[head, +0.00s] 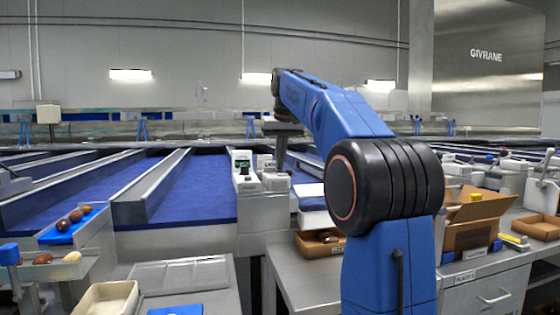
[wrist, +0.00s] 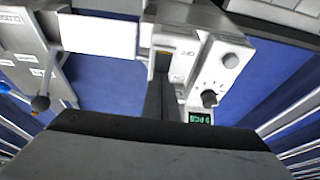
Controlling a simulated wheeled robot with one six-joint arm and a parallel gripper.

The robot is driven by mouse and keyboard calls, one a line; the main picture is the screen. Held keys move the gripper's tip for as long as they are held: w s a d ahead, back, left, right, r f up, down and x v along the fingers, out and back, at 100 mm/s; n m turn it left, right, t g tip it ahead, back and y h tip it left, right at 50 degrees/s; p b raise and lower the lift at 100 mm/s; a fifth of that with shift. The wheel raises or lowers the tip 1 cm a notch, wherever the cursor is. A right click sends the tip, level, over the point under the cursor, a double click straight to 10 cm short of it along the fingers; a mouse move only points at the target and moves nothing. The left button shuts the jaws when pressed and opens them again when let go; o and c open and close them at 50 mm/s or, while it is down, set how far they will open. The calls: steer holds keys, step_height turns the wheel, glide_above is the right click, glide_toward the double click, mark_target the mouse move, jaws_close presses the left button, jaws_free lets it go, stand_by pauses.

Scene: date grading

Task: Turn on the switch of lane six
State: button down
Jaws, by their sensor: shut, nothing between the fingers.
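A white control box (head: 243,172) with a green display stands at the end of a blue lane in the head view. My gripper (head: 281,166) points down just right of it, over a similar light box (head: 274,181). I cannot read a lane number.
Blue lanes (head: 195,195) with metal dividers run to the back. A blue tray (head: 72,226) with dates is at left, with a cream bin (head: 106,298) in front. A cardboard box (head: 474,222) stands on the right bench.

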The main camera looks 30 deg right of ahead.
steer(key=shift+s+f, duration=0.1)
steer(key=shift+f, duration=0.15)
steer(key=shift+s+a, duration=0.2)
steer(key=shift+s, duration=0.45)
